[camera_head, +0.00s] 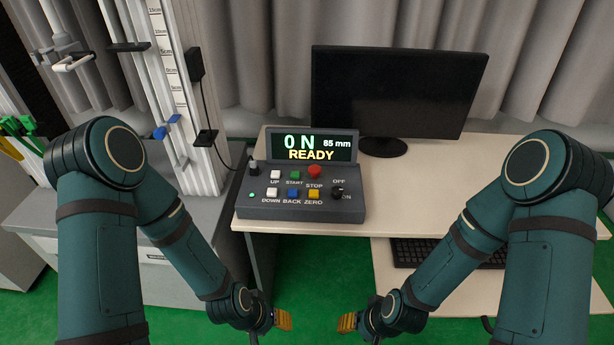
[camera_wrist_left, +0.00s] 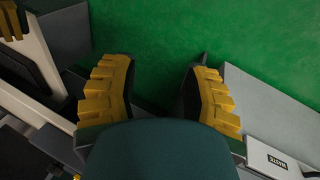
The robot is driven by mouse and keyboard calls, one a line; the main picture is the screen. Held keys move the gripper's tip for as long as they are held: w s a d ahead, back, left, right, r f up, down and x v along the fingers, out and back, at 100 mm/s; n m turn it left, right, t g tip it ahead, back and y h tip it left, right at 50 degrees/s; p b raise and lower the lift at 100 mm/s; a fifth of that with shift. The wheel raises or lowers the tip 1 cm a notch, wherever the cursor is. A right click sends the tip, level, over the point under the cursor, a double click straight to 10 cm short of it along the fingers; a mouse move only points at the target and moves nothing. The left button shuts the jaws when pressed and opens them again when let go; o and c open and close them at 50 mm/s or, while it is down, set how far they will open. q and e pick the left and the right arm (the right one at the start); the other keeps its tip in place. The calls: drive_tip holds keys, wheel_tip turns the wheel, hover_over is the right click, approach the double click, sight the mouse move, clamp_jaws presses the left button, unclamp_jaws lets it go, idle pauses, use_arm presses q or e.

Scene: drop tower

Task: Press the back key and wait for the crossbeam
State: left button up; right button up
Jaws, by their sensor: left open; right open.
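The grey control box (camera_head: 300,205) stands on the desk, with a blue key (camera_head: 293,193) labelled BACK in its front row. Its display (camera_head: 311,148) reads 0 N, 85 mm and READY. The tower (camera_head: 180,85) with a centimetre scale stands at the left and runs out of the top. I cannot tell which of its bars is the crossbeam. My left gripper (camera_head: 284,320) is low in front of the desk, below the box and apart from it. Its yellow fingers are spread and empty in the left wrist view (camera_wrist_left: 160,68). My right gripper (camera_head: 347,322) is at the same height to its right.
The black monitor (camera_head: 395,92) stands behind the box. A keyboard (camera_head: 445,253) lies on a lower shelf at right. The red STOP button (camera_head: 314,172), white DOWN key (camera_head: 272,192) and yellow ZERO key (camera_head: 314,194) are near the blue key. The desk edge lies above my grippers in the picture.

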use_arm(q)
clamp_jaws()
drive_tip(key=c, duration=0.8)
unclamp_jaws()
